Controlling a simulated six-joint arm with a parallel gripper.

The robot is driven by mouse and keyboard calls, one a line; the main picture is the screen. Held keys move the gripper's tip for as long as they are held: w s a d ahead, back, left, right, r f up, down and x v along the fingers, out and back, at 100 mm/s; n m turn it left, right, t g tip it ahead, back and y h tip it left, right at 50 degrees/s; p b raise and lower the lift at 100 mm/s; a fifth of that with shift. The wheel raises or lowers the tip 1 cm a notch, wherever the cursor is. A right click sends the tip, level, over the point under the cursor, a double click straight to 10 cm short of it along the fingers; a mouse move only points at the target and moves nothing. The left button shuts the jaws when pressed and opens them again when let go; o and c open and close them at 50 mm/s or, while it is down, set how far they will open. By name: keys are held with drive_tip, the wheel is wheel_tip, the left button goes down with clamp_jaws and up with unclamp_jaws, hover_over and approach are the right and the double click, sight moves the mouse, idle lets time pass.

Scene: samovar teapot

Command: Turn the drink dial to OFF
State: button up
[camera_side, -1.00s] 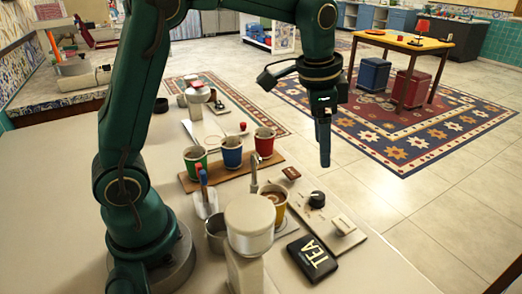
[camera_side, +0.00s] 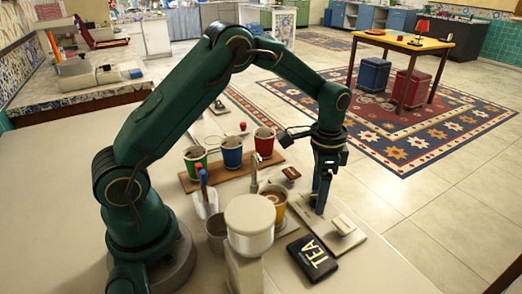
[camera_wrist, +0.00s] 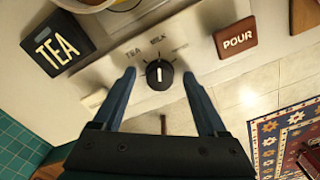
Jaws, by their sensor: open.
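The drink dial (camera_wrist: 159,75) is a round black knob with a white line on a pale panel (camera_wrist: 205,60), in the wrist view. Its line points up the picture, roughly toward the MILK label; TEA is to the left of that, and a mark to the right is too small to read. My gripper (camera_wrist: 158,77) is open, with one finger on each side of the knob and gaps showing. In the side view my gripper (camera_side: 320,205) points straight down at the panel and hides the dial. Whether the fingertips are at knob height, I cannot tell.
A brown POUR block (camera_wrist: 236,38) lies beside the dial. A black TEA sign (camera_side: 312,258) and a pale block (camera_side: 342,226) are near the panel. Green, blue and red cups stand on a wooden board (camera_side: 218,181) behind.

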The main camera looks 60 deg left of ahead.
clamp_jaws()
drive_tip(key=shift+n, duration=0.3)
drive_tip(key=n, duration=1.9)
drive_tip(key=shift+n, duration=0.3)
idle(0.4)
